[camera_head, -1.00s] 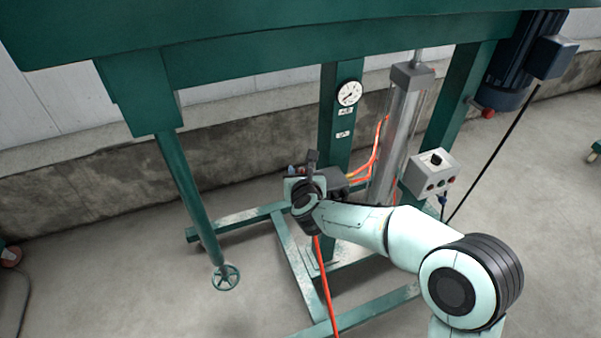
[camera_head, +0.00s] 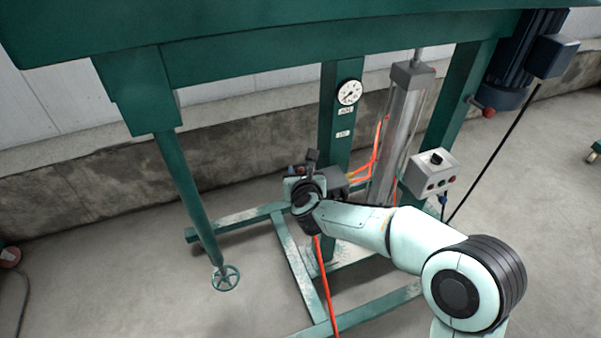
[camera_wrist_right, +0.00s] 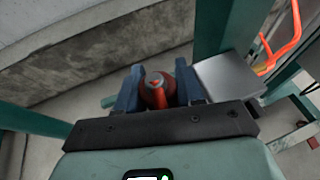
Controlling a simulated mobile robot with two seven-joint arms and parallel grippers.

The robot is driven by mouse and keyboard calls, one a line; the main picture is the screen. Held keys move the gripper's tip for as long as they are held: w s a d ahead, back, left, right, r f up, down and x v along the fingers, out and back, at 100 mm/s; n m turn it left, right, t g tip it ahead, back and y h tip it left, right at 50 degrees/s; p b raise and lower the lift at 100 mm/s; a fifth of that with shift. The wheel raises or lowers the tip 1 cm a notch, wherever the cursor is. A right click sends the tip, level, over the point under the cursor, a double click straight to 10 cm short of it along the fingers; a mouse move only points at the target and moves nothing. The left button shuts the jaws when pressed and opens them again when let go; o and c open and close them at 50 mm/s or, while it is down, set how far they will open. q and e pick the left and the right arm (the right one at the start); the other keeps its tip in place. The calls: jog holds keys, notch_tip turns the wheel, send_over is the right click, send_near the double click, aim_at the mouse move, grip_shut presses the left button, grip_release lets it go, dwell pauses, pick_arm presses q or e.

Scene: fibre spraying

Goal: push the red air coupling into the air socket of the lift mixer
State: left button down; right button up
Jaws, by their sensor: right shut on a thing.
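My right gripper (camera_wrist_right: 158,92) is shut on the red air coupling (camera_wrist_right: 155,86), which sits between its two blue-grey fingers in the right wrist view. In the head view my right gripper (camera_head: 298,172) is beside the green post of the lift mixer (camera_head: 341,120), near a dark valve block (camera_head: 334,181). A red hose (camera_head: 324,275) hangs down below the gripper. The air socket is hidden, so I cannot tell whether the coupling touches it. A grey metal block (camera_wrist_right: 228,76) lies just right of the fingers in the wrist view. My left gripper is not in view.
A pressure gauge (camera_head: 348,92) is on the post. Orange hoses (camera_head: 377,150) run to a grey cylinder (camera_head: 402,130) at the right. A control box (camera_head: 433,172) stands right of it. The concrete floor (camera_head: 120,270) is open there.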

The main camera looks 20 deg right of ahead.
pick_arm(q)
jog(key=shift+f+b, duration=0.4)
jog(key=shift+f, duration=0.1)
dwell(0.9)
